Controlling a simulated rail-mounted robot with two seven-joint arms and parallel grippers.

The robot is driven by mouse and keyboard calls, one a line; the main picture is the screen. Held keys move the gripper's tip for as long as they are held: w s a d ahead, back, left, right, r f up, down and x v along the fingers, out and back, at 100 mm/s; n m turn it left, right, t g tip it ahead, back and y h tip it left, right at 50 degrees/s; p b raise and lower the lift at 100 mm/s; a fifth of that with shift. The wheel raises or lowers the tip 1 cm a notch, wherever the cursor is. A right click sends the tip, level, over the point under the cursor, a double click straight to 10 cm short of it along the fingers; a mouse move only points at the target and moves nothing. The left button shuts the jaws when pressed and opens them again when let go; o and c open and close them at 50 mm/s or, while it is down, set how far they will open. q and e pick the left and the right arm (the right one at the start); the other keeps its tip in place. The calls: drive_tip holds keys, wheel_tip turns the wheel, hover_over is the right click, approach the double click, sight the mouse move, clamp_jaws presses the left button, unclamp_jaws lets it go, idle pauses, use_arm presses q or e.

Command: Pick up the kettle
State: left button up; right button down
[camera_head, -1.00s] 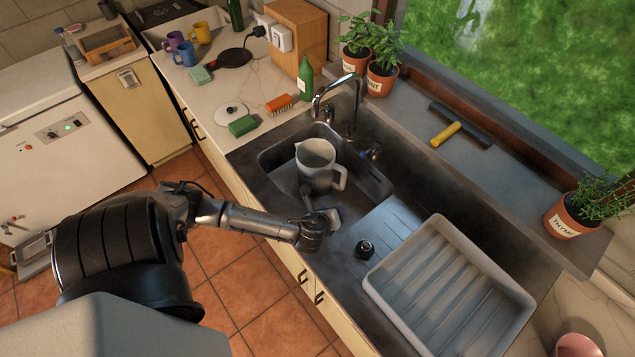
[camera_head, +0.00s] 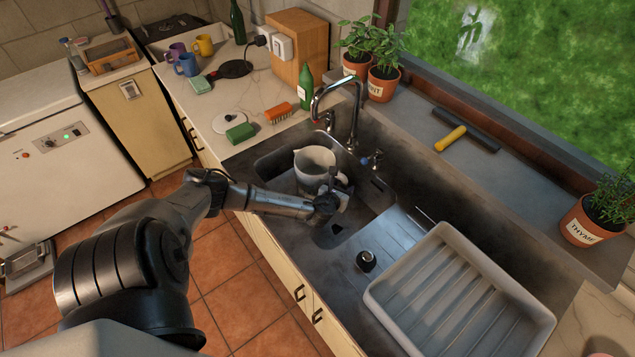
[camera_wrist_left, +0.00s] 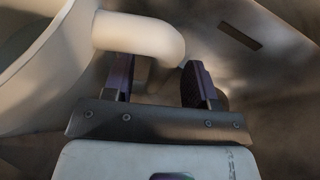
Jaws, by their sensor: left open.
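The kettle (camera_head: 314,164), a pale jug-like vessel with an open top, stands in the sink basin. Its rounded handle (camera_wrist_left: 150,38) shows large in the left wrist view, with part of the body (camera_wrist_left: 40,65) at the left. My left gripper (camera_head: 338,184) is down in the basin at the handle side of the kettle. In the left wrist view its two dark fingers (camera_wrist_left: 158,80) are apart, with the handle's bend at the gap between them. I cannot tell whether they touch it. In the head view the gripper hides much of the handle. My right gripper is in neither view.
The tap (camera_head: 350,105) rises behind the basin. A pale dish tray (camera_head: 398,297) and a small black knob-like thing (camera_head: 365,261) are on the drainer to the right. A green sponge (camera_head: 240,132), orange brush (camera_head: 278,113) and green bottle (camera_head: 306,88) stand on the counter at the left.

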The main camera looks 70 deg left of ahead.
use_arm(q)
drive_tip(key=shift+w+a+f, duration=0.35)
drive_tip(key=shift+w, duration=0.15)
clamp_jaws()
idle(1.1)
drive_tip(key=shift+r, duration=0.25)
